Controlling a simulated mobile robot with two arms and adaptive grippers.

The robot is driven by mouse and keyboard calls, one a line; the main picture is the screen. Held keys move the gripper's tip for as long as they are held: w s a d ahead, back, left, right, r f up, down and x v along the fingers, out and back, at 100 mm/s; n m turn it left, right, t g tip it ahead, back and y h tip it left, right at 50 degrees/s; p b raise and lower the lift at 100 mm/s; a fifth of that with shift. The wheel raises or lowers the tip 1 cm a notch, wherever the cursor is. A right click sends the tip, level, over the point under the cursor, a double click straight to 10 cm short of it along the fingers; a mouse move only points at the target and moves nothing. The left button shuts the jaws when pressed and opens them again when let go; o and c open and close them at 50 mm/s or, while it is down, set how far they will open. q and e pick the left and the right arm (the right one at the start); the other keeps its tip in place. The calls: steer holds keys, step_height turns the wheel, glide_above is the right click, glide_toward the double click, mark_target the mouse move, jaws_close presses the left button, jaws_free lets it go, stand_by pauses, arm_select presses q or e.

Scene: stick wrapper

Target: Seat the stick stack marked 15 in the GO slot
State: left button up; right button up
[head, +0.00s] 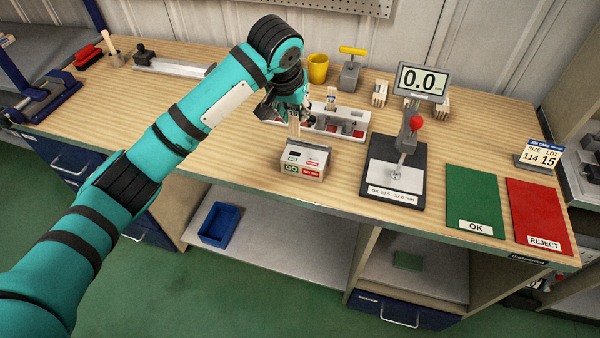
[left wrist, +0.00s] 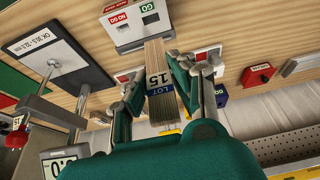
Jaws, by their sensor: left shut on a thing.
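My left gripper (head: 293,108) is shut on the stick stack (head: 294,127), a bundle of pale wooden sticks. In the left wrist view the stack (left wrist: 158,80) shows a blue LOT label and the number 15 between the fingers (left wrist: 160,88). In the head view it hangs roughly upright just behind the gauge block (head: 304,166). The block is light grey, with a green GO mark at left and a red NO GO mark at right. The block also shows in the left wrist view (left wrist: 128,38). I cannot tell whether the stack's lower end touches it. My right gripper is out of view.
A grey holder (head: 352,122) with red parts stands behind the block. A dial gauge stand (head: 397,170) reading 0.0 is to its right, then a green OK mat (head: 473,195) and a red REJECT mat (head: 538,212). A yellow cup (head: 318,68) stands farther back.

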mark_target(296, 154)
arm_select(q)
step_height(296, 154, down, 10)
steer(key=shift+s+r+p, duration=0.15)
steer(key=shift+r+p, duration=0.05)
steer(key=shift+p, duration=0.85)
jaws_close()
steer(key=shift+f, duration=0.35)
steer(key=shift+w+f, duration=0.1)
steer(key=shift+w, duration=0.2)
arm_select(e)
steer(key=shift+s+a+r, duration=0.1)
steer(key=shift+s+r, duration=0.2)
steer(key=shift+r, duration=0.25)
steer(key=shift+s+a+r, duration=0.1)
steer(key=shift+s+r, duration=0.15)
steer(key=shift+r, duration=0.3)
arm_select(q)
steer(key=shift+s+f, duration=0.1)
steer(key=shift+s, duration=0.05)
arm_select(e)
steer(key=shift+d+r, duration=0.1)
arm_select(q)
steer(key=shift+f, duration=0.2)
